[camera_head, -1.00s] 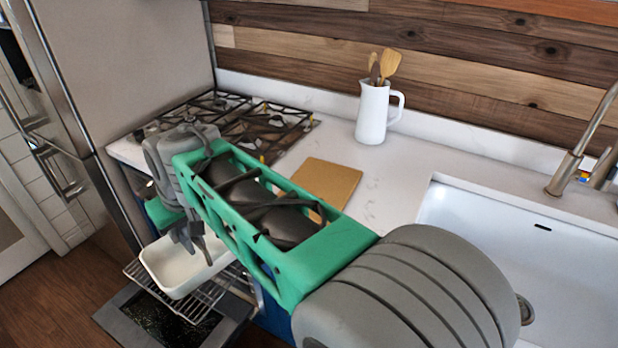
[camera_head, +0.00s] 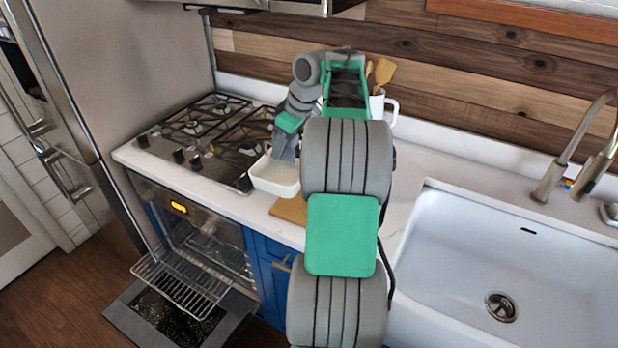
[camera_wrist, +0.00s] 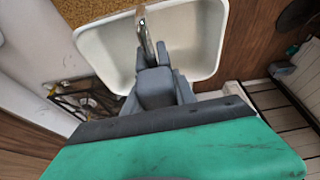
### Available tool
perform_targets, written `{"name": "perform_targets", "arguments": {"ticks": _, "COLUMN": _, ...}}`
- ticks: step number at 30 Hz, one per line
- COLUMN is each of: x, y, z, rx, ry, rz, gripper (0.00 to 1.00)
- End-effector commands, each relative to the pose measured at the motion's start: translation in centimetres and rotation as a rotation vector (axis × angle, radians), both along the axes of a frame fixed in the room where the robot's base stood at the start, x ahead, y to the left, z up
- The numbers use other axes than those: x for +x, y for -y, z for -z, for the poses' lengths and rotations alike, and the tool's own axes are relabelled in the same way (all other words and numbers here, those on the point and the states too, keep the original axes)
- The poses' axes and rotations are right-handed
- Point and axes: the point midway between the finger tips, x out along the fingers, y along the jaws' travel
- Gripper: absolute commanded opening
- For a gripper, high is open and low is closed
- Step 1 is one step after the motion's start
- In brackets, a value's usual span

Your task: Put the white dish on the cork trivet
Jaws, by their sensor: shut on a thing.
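The white dish (camera_head: 274,184) is a shallow rectangular bowl, held by my gripper (camera_head: 283,157) at the counter's front edge, just right of the stove. In the wrist view the gripper (camera_wrist: 148,45) is shut on a wall of the dish (camera_wrist: 208,45). The cork trivet (camera_head: 287,210) is a tan square on the counter, beside the dish to the right and nearer the front. My arm hides much of the trivet. Its corner shows in the wrist view (camera_wrist: 85,8), next to the dish's rim. I cannot tell how high the dish is above the counter.
The gas stove (camera_head: 205,135) is left of the dish. Below it the oven door (camera_head: 180,318) hangs open with a wire rack (camera_head: 180,285) pulled out. A white jug (camera_head: 378,108) with wooden utensils stands behind my arm. The sink (camera_head: 500,250) is at the right.

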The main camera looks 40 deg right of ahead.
Motion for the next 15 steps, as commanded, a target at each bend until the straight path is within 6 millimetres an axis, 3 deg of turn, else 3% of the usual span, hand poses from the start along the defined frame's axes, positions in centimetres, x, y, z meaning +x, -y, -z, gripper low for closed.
{"name": "perform_targets", "arguments": {"ticks": 2, "x": -1.6, "y": 1.7, "z": 0.8, "rx": 0.0, "ry": 0.001, "rz": 0.006, "gripper": 0.0}}
{"name": "perform_targets", "arguments": {"ticks": 6, "x": -2.9, "y": 3.1, "z": 3.6, "rx": -0.001, "ry": 0.001, "rz": 0.003, "gripper": 0.0}}
{"name": "perform_targets", "arguments": {"ticks": 11, "x": -3.7, "y": 4.0, "z": 5.1, "rx": -0.001, "ry": 0.002, "rz": 0.002, "gripper": 0.0}}
{"name": "perform_targets", "arguments": {"ticks": 15, "x": -4.6, "y": 4.7, "z": 7.5, "rx": 0.002, "ry": 0.0, "rz": -0.001, "gripper": 0.0}}
